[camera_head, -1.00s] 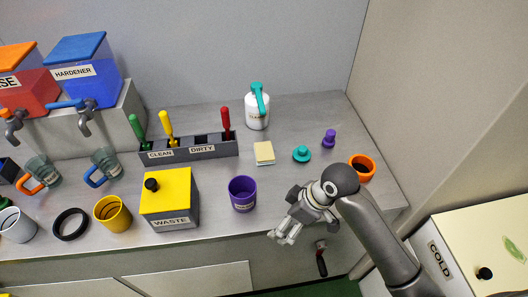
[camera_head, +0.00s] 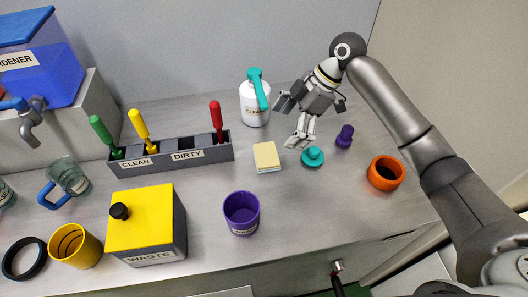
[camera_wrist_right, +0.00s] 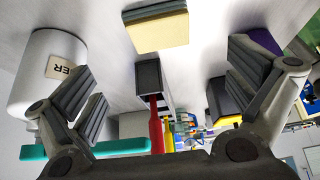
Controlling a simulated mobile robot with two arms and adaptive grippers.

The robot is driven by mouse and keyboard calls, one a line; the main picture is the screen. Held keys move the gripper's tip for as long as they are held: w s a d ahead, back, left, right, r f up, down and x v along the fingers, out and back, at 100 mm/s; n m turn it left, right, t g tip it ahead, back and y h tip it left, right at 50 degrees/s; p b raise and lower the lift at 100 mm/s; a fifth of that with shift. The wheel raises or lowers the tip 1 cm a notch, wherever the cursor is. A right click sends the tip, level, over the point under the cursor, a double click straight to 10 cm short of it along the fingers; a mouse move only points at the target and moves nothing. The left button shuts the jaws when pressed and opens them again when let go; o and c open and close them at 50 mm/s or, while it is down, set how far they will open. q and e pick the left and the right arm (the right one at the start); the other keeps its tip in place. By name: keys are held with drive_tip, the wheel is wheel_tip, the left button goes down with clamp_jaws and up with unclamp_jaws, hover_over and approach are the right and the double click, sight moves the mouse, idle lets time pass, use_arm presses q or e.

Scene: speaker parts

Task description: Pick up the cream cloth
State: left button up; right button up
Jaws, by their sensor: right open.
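The cream cloth (camera_head: 266,157) is a small folded block lying flat on the grey counter, right of the tool holder. It also shows at the top of the right wrist view (camera_wrist_right: 157,28), beyond and between the fingers. My right gripper (camera_head: 298,142) is open and empty, hanging above the counter to the right of the cloth and apart from it. In the right wrist view its two fingers (camera_wrist_right: 165,95) are spread wide with nothing between them. My left gripper is not in view.
A white bottle with a teal handle (camera_head: 254,103) stands behind the cloth. A teal knob (camera_head: 313,157), purple knob (camera_head: 344,137) and orange ring (camera_head: 385,173) lie to the right. A purple cup (camera_head: 241,213), yellow-lidded waste box (camera_head: 147,222) and tool holder (camera_head: 170,156) are nearby.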

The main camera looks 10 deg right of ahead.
sight(268, 153)
drive_tip(key=x, duration=0.4)
drive_tip(key=shift+s+a+f, duration=0.25)
drive_tip(key=shift+s+a, duration=0.05)
drive_tip(key=shift+w+a+f+p, duration=0.1)
drive_tip(key=shift+f+p, duration=0.2)
drive_tip(key=shift+f, duration=0.05)
drive_tip(key=x, duration=0.2)
drive_tip(key=p+x, duration=0.1)
drive_tip(key=x, duration=0.1)
drive_tip(key=shift+w+d+f, duration=0.2)
drive_tip(key=shift+f, duration=0.15)
drive_tip(key=shift+a+f, duration=0.1)
drive_tip(key=shift+f, duration=0.2)
drive_tip(key=shift+c, duration=0.6)
drive_tip(key=c, duration=0.5)
drive_tip(key=shift+r, duration=0.1)
drive_tip(key=c, duration=0.4)
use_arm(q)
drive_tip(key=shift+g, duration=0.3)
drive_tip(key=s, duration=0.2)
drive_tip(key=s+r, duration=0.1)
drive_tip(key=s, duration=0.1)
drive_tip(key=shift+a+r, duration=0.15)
use_arm(e)
drive_tip(key=shift+c, duration=0.2)
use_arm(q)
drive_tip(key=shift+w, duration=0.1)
